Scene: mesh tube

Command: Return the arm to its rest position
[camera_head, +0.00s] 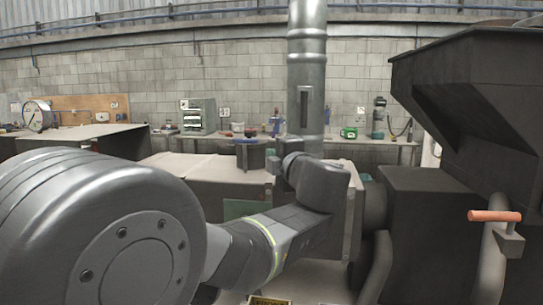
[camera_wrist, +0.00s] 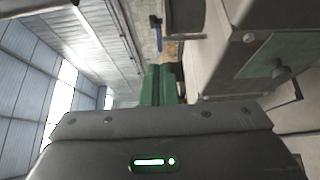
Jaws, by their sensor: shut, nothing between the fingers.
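My arm reaches from the large grey joint at the left of the head view to the dark wrist at the middle. My gripper (camera_wrist: 160,70) shows in the wrist view as two green fingers side by side, shut with nothing between them. The fingers are clear of any surface I can make out. In the head view I cannot clearly make out the fingers around the wrist.
A dark machine with a hopper (camera_head: 465,75) and an orange-handled lever (camera_head: 495,216) stands close on the right. A vertical metal pipe (camera_head: 307,60) rises behind the wrist. A bench with a small drawer cabinet (camera_head: 199,116) and a green mug (camera_head: 349,133) runs along the block wall.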

